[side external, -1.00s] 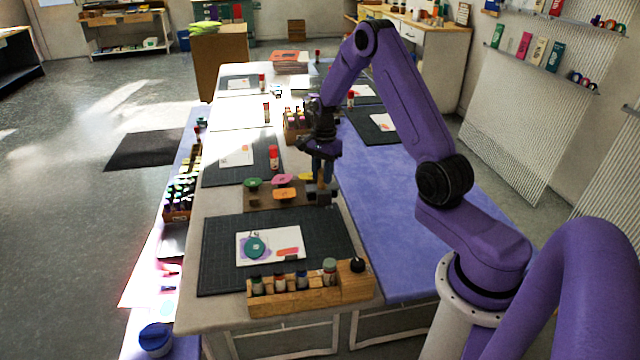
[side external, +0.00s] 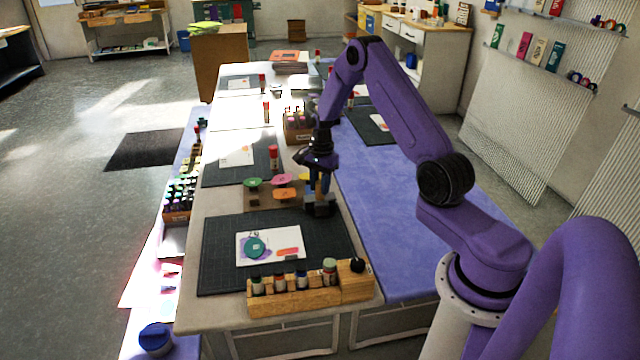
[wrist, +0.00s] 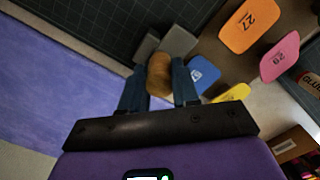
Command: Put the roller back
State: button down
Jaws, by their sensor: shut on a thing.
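My gripper (side external: 318,187) points down at the right edge of the near table, beside the dark cutting mat. In the wrist view, my gripper (wrist: 159,74) has its two blue fingers closed around a rounded brown wooden handle (wrist: 160,80), which looks like the roller's. Grey block-like parts (wrist: 178,42) show just past the handle, and a dark grey block (side external: 320,207) shows under the fingers in the side view. I cannot tell which grey part is roller head and which is a rest, nor whether it touches the table.
The dark cutting mat (side external: 225,270) carries a printed card (side external: 270,245). A wooden rack (side external: 300,298) of small bottles stands at the near edge. Coloured tags, including an orange one (wrist: 249,25), lie beside my gripper. The purple-blue tabletop (side external: 385,220) at right is clear.

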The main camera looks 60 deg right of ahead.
jog(key=shift+f, duration=0.2)
jog(key=shift+s+a+f, duration=0.1)
jog(key=shift+s+f, duration=0.05)
jog(key=shift+f, duration=0.2)
jog(key=c, duration=0.8)
grip_release()
jog(key=shift+r, duration=0.1)
